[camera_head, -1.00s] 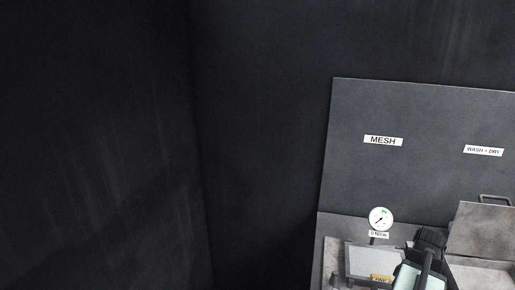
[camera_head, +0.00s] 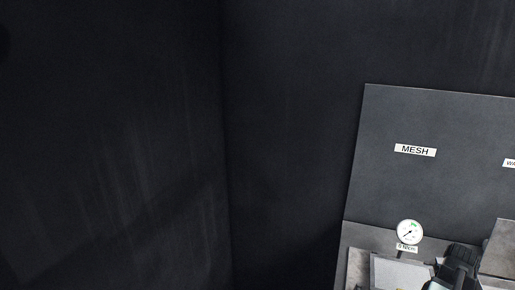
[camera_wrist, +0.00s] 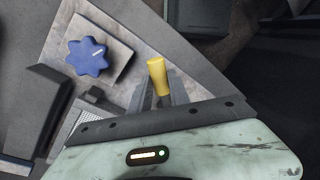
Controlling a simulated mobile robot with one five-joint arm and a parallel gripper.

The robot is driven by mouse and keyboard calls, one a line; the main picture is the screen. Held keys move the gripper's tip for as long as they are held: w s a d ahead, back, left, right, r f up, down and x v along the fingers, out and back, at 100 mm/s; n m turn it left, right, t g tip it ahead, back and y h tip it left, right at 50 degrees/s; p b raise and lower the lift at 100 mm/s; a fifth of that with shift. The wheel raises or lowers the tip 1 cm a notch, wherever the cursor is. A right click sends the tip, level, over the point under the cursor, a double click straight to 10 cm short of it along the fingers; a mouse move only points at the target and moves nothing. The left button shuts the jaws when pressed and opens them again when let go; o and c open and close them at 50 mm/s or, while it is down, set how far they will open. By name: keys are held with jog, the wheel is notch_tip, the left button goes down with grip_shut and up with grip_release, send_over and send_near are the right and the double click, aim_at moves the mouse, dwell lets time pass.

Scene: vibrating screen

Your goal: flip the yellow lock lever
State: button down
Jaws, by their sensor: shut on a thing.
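The yellow lock lever (camera_wrist: 156,71) is a short rounded handle in the upper middle of the wrist view. My gripper (camera_wrist: 160,90) has its two grey fingers on either side of the lever's lower part and is shut on it. The lever's base is hidden behind the fingers and my pale green gripper body. In the head view only a dark part of my arm shows at the bottom right edge; the lever is not visible there.
A blue lobed knob (camera_wrist: 87,56) on a metal plate is left of the lever. In the head view, a round gauge (camera_head: 410,232) stands before a dark panel (camera_head: 430,190) labelled MESH. Dark walls fill the left; a grey box (camera_head: 499,250) is at the right edge.

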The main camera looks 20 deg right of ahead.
jog(key=shift+w+d+n, duration=0.1)
jog(key=shift+d+n, duration=0.2)
jog(key=shift+n, duration=0.1)
jog(key=shift+w+d+n, duration=0.1)
jog(key=shift+d+n, duration=0.2)
jog(key=shift+n, duration=0.2)
jog(key=c, duration=1.2)
grip_release()
jog(key=shift+c, duration=0.2)
notch_tip(320, 180, up, 6)
jog(key=d+p, duration=0.1)
jog(key=p, duration=0.5)
jog(key=shift+w, duration=0.2)
